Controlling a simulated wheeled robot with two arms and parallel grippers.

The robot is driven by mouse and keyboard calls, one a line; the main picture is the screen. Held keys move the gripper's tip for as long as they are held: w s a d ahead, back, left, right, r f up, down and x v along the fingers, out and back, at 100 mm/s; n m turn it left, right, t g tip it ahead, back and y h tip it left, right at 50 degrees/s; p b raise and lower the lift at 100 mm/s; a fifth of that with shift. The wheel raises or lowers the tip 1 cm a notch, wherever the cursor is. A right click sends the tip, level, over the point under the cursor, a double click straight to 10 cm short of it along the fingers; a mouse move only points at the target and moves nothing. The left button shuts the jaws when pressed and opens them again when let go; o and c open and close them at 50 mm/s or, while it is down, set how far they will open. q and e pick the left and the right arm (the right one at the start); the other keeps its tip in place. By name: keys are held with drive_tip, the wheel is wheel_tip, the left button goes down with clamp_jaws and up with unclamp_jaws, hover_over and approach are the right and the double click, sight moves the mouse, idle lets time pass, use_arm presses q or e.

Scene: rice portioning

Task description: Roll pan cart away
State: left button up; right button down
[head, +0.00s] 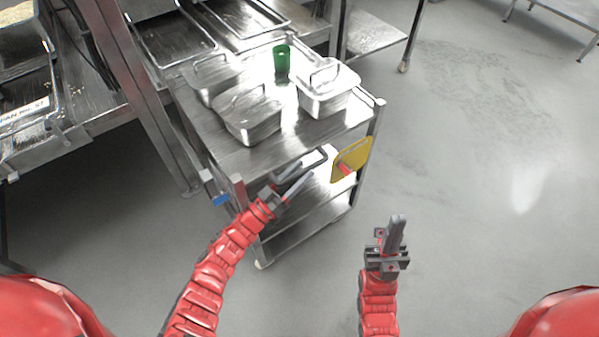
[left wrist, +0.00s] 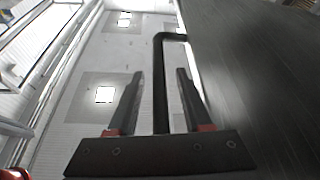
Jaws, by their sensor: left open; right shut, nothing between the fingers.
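The pan cart (head: 330,128) is a grey metal trolley with a top deck and lower shelves. Several lidded metal pans stand on its top, among them a front pan (head: 252,122) and a right pan (head: 328,98). A dark bar handle (head: 318,161) sticks out from its near side. My left gripper (head: 293,182) is open at this handle. In the left wrist view the handle (left wrist: 160,75) runs between the two open fingers (left wrist: 157,100); I cannot tell whether they touch it. My right gripper (head: 397,228) is shut and empty, apart from the cart, over the floor at right.
A green cup (head: 281,62) stands among the pans. A yellow panel (head: 351,160) is on the cart's right near side. Metal counters (head: 75,135) and a slanted post crowd the cart's left and back. Grey floor (head: 480,190) is clear to the right.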

use_arm(q)
clamp_jaws()
idle(1.4)
